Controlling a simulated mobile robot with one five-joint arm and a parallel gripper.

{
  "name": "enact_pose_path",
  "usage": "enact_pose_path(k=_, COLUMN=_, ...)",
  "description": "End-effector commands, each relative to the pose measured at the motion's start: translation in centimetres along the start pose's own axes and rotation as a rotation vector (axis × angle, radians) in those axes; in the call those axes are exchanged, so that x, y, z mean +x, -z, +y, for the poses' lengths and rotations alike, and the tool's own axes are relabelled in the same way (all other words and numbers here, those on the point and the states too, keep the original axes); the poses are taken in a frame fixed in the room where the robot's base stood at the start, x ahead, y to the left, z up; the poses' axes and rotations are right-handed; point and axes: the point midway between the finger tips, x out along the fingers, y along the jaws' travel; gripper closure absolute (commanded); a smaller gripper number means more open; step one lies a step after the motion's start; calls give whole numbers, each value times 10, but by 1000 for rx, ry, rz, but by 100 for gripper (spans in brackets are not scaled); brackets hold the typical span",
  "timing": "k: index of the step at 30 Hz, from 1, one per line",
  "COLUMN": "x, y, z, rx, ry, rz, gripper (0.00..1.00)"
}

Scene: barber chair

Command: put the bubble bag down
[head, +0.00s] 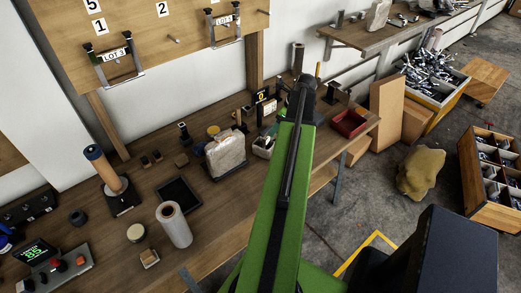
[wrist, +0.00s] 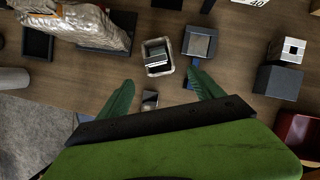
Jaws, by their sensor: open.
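The bubble bag (head: 225,153) is a pale, silvery, wrinkled bag standing on the wooden workbench, left of my arm. In the wrist view the bag (wrist: 75,25) shows at the upper left, with a dark flat base at its right end. My gripper (wrist: 161,78) is open, its two green fingers spread apart over the bench. It is clear of the bag, to the right of it, and nothing is held between the fingers. In the head view my own arm hides most of the gripper.
A small pale bin (wrist: 157,57) and a dark square block (wrist: 200,42) lie just beyond the fingertips. A red tray (head: 348,123) is at the bench's right end. A black tray (head: 179,194) and a white roll (head: 174,225) stand left of the bag.

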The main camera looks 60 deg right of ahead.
Motion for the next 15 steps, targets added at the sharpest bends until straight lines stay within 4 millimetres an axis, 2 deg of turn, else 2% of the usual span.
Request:
enact_pose_path(k=1, x=15, y=2, z=0, rx=-2, ry=-1, rz=0, gripper=24)
enact_pose_path(k=6, x=54, y=3, z=1, rx=-5, ry=-2, rz=0, gripper=24)
enact_pose_path(k=12, x=98, y=2, z=1, rx=-5, ry=-2, rz=0, gripper=24)
enact_pose_path(k=15, x=113, y=2, z=1, rx=-5, ry=-2, rz=0, gripper=24)
